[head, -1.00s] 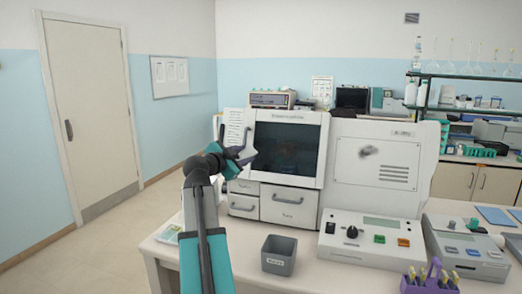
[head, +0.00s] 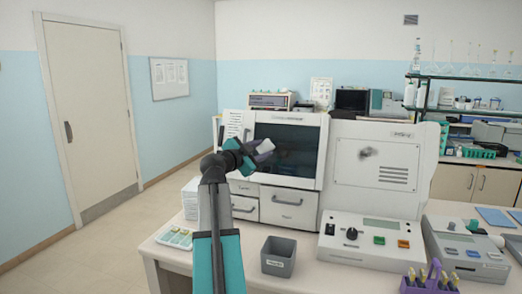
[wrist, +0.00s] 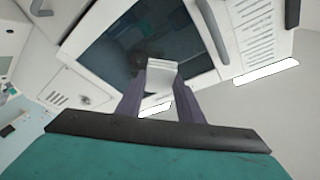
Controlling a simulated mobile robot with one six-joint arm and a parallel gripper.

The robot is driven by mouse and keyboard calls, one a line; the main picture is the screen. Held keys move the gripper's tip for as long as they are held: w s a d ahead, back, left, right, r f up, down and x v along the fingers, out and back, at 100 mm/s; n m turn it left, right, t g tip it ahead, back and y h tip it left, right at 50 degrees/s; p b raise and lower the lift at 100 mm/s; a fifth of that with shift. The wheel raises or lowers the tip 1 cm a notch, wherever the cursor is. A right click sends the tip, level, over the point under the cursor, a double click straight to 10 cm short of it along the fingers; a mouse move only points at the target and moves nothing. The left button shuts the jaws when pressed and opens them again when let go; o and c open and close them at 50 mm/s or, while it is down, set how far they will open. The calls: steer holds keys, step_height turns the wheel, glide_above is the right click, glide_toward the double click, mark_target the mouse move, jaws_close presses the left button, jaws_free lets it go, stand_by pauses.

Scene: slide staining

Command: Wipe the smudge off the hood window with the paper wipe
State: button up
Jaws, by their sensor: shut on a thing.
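My gripper (head: 258,149) is shut on a white paper wipe (head: 265,146), held in front of the hood's dark window (head: 296,141) near its left side. In the wrist view the wipe (wrist: 161,78) sits between the two purple fingers, over the dark window (wrist: 125,45). A faint brownish smudge (wrist: 137,63) shows on the glass just beyond and left of the wipe, partly covered by it. In the head view I cannot make the smudge out clearly. I cannot tell whether the wipe touches the glass.
White drawers (head: 288,206) lie under the window. A white panel (head: 376,170) to its right bears a dark grey mark (head: 368,153). A grey bin (head: 278,257), a control box (head: 370,242) and a slide tray (head: 175,237) stand on the bench in front.

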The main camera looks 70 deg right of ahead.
mark_target(281, 149)
steer(key=shift+w+d+f+p, duration=0.1)
steer(key=shift+d+f+p, duration=0.15)
steer(key=shift+d, duration=0.6)
steer(key=shift+d+f+p, duration=0.15)
steer(key=shift+d+f, duration=0.2)
steer(key=shift+d, duration=0.45)
steer(key=shift+w+d+f+p, duration=0.1)
steer(key=shift+d+f+p, duration=0.15)
steer(key=shift+d, duration=0.6)
steer(key=shift+d+f+b, duration=0.2)
steer(key=shift+d+b, duration=0.3)
steer(key=shift+b, duration=0.1)
steer(key=shift+d+f+b, duration=0.2)
steer(key=shift+d+b, duration=0.25)
steer(key=shift+b, duration=0.1)
steer(key=shift+s, duration=0.15)
steer(key=shift+s+f+b, duration=0.1)
steer(key=shift+s+b, duration=0.55)
steer(key=shift+s, duration=0.25)
steer(key=shift+s+b, duration=0.4)
steer(key=shift+s, duration=0.45)
steer(key=shift+d, duration=0.1)
